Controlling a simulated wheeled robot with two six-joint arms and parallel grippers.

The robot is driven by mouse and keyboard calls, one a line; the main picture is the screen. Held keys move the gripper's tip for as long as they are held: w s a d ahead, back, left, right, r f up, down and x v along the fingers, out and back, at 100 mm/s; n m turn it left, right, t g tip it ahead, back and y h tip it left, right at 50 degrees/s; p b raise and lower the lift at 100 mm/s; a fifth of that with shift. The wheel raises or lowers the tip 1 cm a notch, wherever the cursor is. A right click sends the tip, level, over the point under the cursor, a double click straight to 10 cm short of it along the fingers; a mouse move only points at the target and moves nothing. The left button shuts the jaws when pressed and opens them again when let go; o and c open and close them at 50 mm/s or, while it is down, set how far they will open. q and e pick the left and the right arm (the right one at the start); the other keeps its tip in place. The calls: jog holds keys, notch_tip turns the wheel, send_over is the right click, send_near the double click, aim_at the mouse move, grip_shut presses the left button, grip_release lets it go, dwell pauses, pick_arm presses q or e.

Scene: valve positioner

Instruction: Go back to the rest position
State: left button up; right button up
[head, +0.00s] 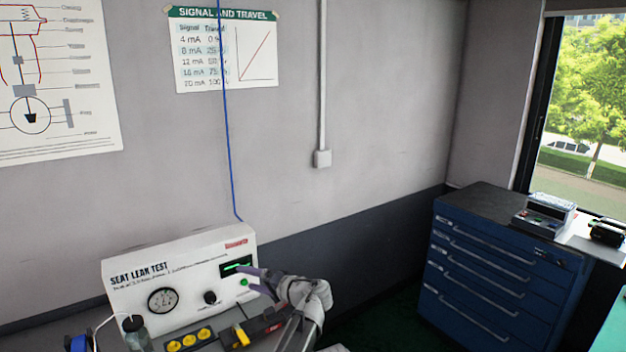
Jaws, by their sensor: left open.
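My left gripper (256,279) is at the lower middle of the head view, its fingers pointing left toward the front panel of the white seat leak test unit (187,270). It is open, and I see nothing held between its fingers. One finger overlaps the panel near the green display (236,265) and a green button; I cannot tell whether it touches. My right gripper is out of view.
The unit has a round gauge (162,300) and a black knob (210,297). In front are several yellow round pieces (189,340) and a small bottle (136,333). A blue drawer cabinet (497,270) stands at right by the window. Dark floor lies between.

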pick_arm(q)
jog(key=s+a+f+n+g+h, duration=0.1)
jog(key=s+a+f+g+h, duration=0.2)
jog(key=s+f, duration=0.5)
jog(key=s+a+f+n+g+h, duration=0.1)
jog(key=s+a+f+g+h, duration=0.15)
jog(key=s+f+h, duration=0.4)
jog(key=s+d+f+n+g+h, duration=0.1)
jog(key=s+d+f+h, duration=0.15)
jog(key=s, duration=0.25)
jog(key=s+d+f+g+h, duration=0.1)
jog(key=s+d, duration=0.2)
jog(key=s, duration=0.3)
jog(key=s+d+f+m+b, duration=0.1)
jog(key=s+d+f+b, duration=0.1)
jog(key=d+f+b, duration=0.4)
jog(key=s+d+f+m+g+y+b, duration=0.1)
jog(key=f+m+b, duration=0.1)
jog(key=f+b, duration=0.65)
jog(key=s+d+f+m+b, duration=0.1)
jog(key=s+d+f+b, duration=0.1)
jog(key=d+f+b, duration=0.4)
notch_tip(320, 180, up, 15)
jog(key=a+p, duration=0.2)
jog(key=p, duration=1.2)
